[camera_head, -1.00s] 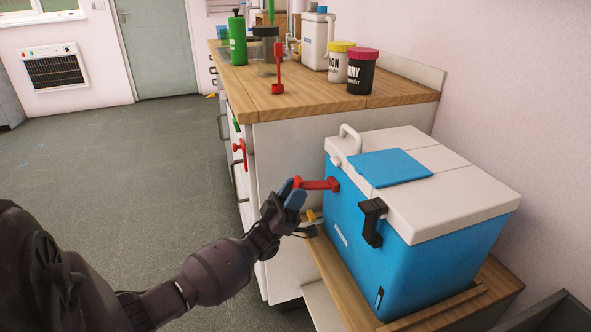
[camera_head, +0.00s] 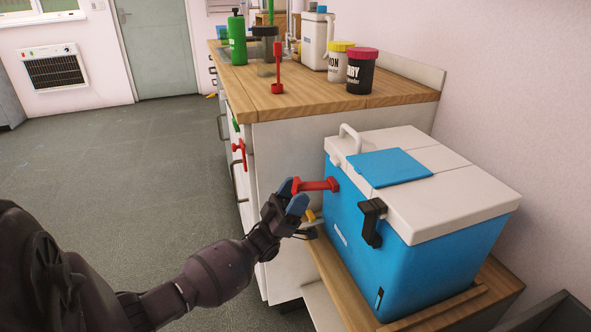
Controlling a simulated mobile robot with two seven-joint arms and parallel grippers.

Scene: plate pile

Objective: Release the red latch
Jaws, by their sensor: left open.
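The red latch (camera_head: 318,185) sticks out to the left from the left end of the blue cooler (camera_head: 400,262), near its top edge. The cooler has a white lid (camera_head: 462,190) with a blue panel, and it is shut. My left gripper (camera_head: 291,194) is at the latch's outer end, with its blue fingertips spread apart. One fingertip is beside the latch's end and the other is just below it. I cannot tell whether either touches the latch. My right gripper is not in view.
A black latch (camera_head: 371,222) is on the cooler's front. The cooler stands on a low wooden shelf (camera_head: 345,296). Behind it, a wooden counter (camera_head: 335,104) holds a red upright handle (camera_head: 278,72), a green bottle (camera_head: 237,42) and tubs (camera_head: 362,72). The floor at left is clear.

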